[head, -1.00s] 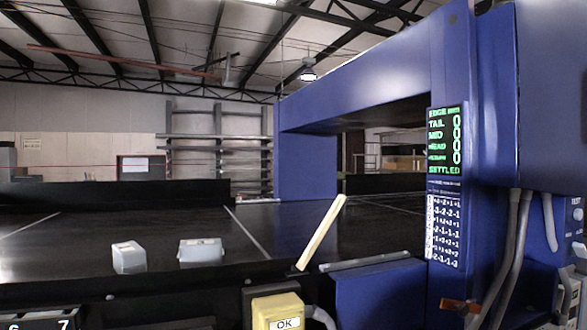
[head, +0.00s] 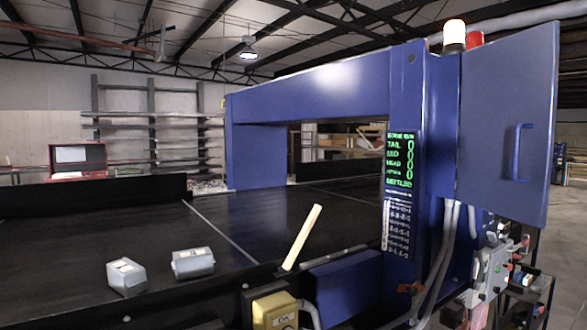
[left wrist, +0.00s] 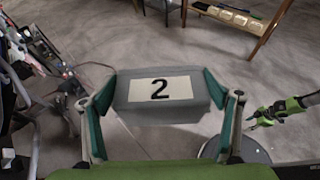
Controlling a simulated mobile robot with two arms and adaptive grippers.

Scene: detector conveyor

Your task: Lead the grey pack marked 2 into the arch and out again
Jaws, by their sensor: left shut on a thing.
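The grey pack marked 2 (left wrist: 160,89) fills the middle of the left wrist view, its white label with a black 2 facing the camera. My left gripper (left wrist: 164,100) is shut on it, one teal finger on each side, and holds it above the grey floor. A green and black gripper, seemingly my right one (left wrist: 285,112), shows at the right edge of that view; its jaws are too small to judge. The blue arch (head: 315,88) spans the dark conveyor belt (head: 95,220) in the head view. Neither gripper shows there.
Two other grey packs, a left one (head: 126,277) and a right one (head: 193,263), lie on the near belt. A pale bar (head: 302,237) slants up before the arch opening. A lit display (head: 400,160) is on the arch's near post; a yellow OK box (head: 274,306) is below.

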